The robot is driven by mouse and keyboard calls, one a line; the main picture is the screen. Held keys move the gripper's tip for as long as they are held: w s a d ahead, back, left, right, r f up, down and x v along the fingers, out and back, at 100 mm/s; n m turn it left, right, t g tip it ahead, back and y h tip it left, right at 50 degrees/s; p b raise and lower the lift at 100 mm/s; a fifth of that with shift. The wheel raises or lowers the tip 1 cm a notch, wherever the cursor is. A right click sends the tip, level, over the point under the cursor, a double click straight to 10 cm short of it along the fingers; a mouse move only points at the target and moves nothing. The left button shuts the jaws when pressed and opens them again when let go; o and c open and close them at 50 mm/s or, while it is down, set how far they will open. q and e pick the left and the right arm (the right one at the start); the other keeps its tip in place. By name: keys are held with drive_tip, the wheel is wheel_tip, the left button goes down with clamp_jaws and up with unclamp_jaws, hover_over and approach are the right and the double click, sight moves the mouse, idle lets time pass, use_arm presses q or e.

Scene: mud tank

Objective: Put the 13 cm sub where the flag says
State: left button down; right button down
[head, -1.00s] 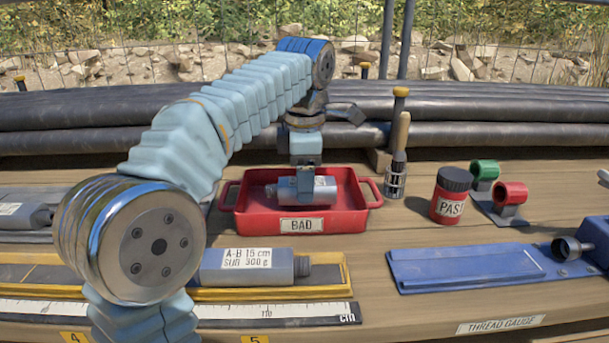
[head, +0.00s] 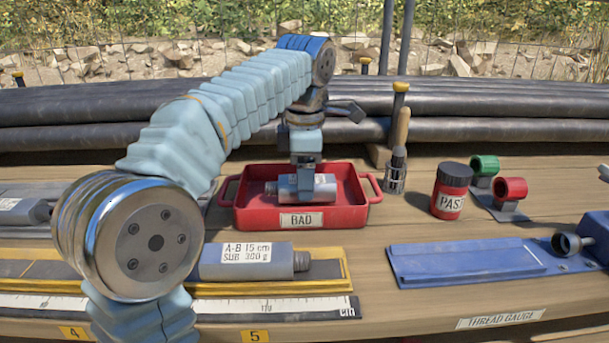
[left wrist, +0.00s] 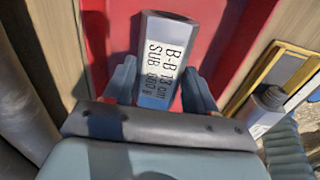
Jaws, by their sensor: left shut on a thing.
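The 13 cm sub (head: 324,187) is a short grey cylinder in the red BAD tray (head: 345,214). In the left wrist view the sub (left wrist: 166,60) carries a label reading "B-B 13 cm SUB". My left gripper (head: 305,188) points down into the tray and is shut on the sub. Its fingers (left wrist: 160,88) stand on both sides of the sub. I cannot tell whether the sub touches the tray floor. No flag is clearly readable in these views. My right gripper is not in view.
A 15 cm sub (head: 245,262) lies in a yellow-edged holder above a ruler (head: 265,308). Black pipes (head: 480,135) lie behind.

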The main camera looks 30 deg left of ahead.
use_arm(q)
drive_tip(key=shift+f, duration=0.2)
unclamp_jaws()
idle(0.5)
wheel_tip(320, 180, up, 5)
drive_tip(key=p, duration=0.5)
drive_tip(key=shift+r, duration=1)
